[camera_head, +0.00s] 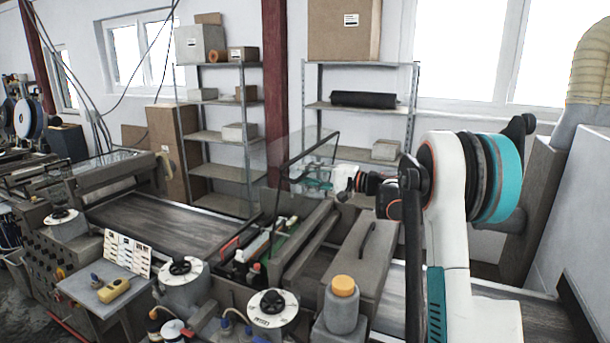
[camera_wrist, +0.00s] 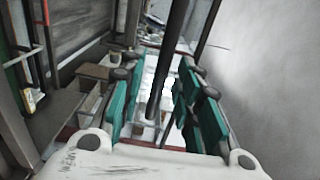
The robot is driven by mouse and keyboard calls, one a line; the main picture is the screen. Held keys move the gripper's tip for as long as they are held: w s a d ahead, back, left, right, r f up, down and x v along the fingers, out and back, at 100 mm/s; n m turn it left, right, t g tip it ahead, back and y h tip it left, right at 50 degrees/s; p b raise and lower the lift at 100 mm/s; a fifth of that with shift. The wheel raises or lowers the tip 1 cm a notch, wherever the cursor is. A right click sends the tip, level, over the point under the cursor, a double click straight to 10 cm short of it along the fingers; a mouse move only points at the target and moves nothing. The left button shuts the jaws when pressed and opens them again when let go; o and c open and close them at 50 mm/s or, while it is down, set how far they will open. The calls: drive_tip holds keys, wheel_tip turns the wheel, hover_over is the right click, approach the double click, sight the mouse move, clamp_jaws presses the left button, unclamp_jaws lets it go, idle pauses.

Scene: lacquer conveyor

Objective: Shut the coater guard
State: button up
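The coater guard (camera_head: 262,160) is a clear panel with a black frame, standing raised and tilted over the coater (camera_head: 318,228) in the head view. The bay below it lies uncovered, with green and red parts showing. My gripper (camera_head: 320,180) is at the guard's right side, near its black frame. In the wrist view, a dark frame bar (camera_wrist: 172,62) runs lengthwise between the teal fingers of my gripper (camera_wrist: 160,88). The fingers stand apart, with a gap on each side of the bar. I cannot tell whether either finger touches it.
A grey cover with a handle (camera_head: 362,245) and an orange-capped bottle (camera_head: 342,300) stand in front of my arm. Round-lidded pots (camera_head: 272,308) line the near side. The conveyor (camera_head: 165,222) extends left. Shelves (camera_head: 360,107) stand behind.

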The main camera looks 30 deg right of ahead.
drive_tip(key=shift+x, duration=0.8)
drive_tip(key=shift+c, duration=0.6)
clamp_jaws()
